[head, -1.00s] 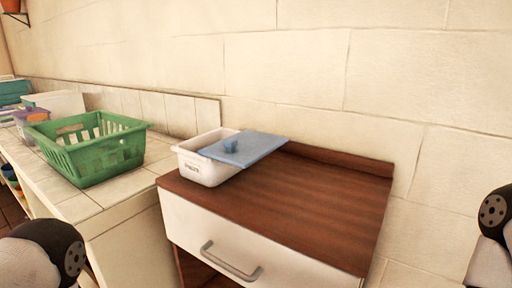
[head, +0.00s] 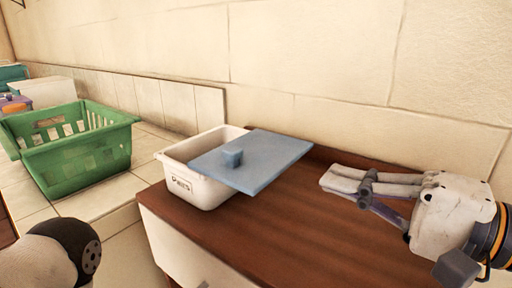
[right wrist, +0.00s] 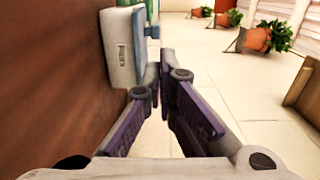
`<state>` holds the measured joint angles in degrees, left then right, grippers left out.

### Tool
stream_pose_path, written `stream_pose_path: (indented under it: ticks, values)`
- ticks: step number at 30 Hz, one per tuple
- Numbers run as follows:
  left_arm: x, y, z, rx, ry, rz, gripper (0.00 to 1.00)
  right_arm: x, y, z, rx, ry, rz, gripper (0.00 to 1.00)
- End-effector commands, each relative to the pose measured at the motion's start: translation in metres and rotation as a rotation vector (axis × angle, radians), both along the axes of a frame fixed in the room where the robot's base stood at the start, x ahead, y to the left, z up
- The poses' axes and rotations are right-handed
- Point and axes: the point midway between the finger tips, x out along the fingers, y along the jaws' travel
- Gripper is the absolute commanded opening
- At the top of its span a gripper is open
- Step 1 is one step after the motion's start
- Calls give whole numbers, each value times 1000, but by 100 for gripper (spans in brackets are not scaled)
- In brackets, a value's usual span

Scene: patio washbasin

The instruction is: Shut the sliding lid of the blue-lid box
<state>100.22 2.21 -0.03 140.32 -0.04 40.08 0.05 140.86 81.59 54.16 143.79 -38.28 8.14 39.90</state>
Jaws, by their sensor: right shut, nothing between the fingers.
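The white box (head: 205,192) with a label on its front stands at the left end of the brown wooden top. Its blue lid (head: 268,163) with a small knob (head: 232,157) is slid to the right, past the box's right side, so the left part of the box is open. My right gripper (head: 326,181) is shut and empty, to the right of the lid and apart from it. In the right wrist view the box (right wrist: 122,48) and the lid (right wrist: 141,45) lie beyond the fingertips (right wrist: 160,58). My left gripper is not in view; only part of my left arm shows.
A green basket (head: 75,155) stands on the tiled counter (head: 110,202) at the left. The wooden top (head: 270,225) is bare around the box. A stone wall (head: 340,70) rises behind it. Potted plants (right wrist: 257,38) show in the right wrist view.

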Motion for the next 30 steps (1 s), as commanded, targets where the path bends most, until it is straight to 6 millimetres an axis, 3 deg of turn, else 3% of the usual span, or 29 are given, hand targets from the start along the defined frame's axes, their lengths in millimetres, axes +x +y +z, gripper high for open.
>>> stream_pose_path:
  ticks: [4,18,30]
  values:
    - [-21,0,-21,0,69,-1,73,14,18,-13,-11,13,3,0]
    - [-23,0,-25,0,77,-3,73,69,96,-4,-7,5,1,0]
    - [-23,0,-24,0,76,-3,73,79,109,-4,-5,6,-3,0]
